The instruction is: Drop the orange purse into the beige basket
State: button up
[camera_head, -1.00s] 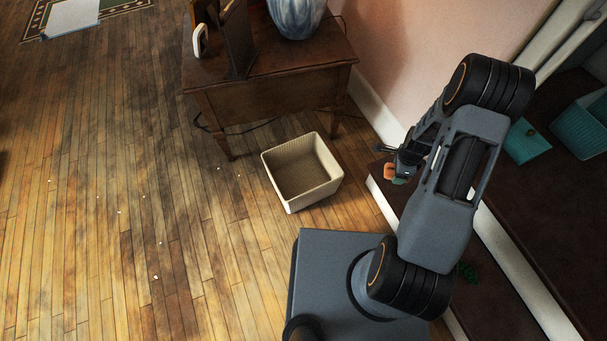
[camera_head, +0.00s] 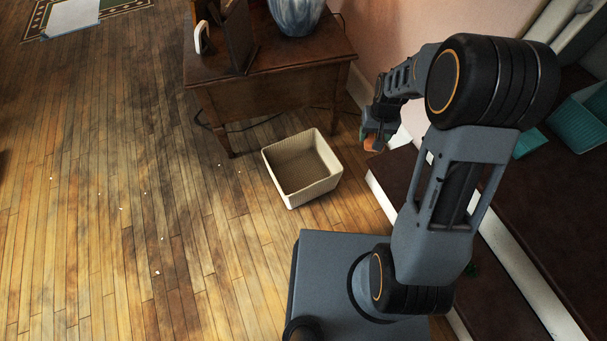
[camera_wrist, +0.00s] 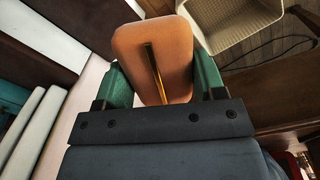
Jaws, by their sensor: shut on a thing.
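The orange purse (camera_wrist: 153,55) has a gold strip down its middle and sits between the green fingers of my gripper (camera_wrist: 160,85) in the wrist view. My gripper is shut on it. In the head view the purse (camera_head: 374,143) is a small orange patch below my gripper (camera_head: 376,136), held up in the air and partly hidden by it. The beige basket (camera_head: 325,187) stands upright on the wood floor, left of and below the purse in the picture. The basket looks empty. Its rim and side also show in the wrist view (camera_wrist: 213,38), beyond the purse at upper right.
A dark wooden side table (camera_head: 265,98) with a blue-white vase (camera_head: 295,15) and a frame stands behind the basket. A dark raised ledge with a white edge (camera_head: 500,245) runs along the right, bearing a teal bin (camera_head: 580,125). The floor left of the basket is mostly clear.

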aim_at(305, 176)
jog(key=z, duration=0.05)
jog(key=k, duration=0.4)
jog(key=u, duration=0.95)
jog(key=i, duration=0.95)
jog(key=z, duration=0.15)
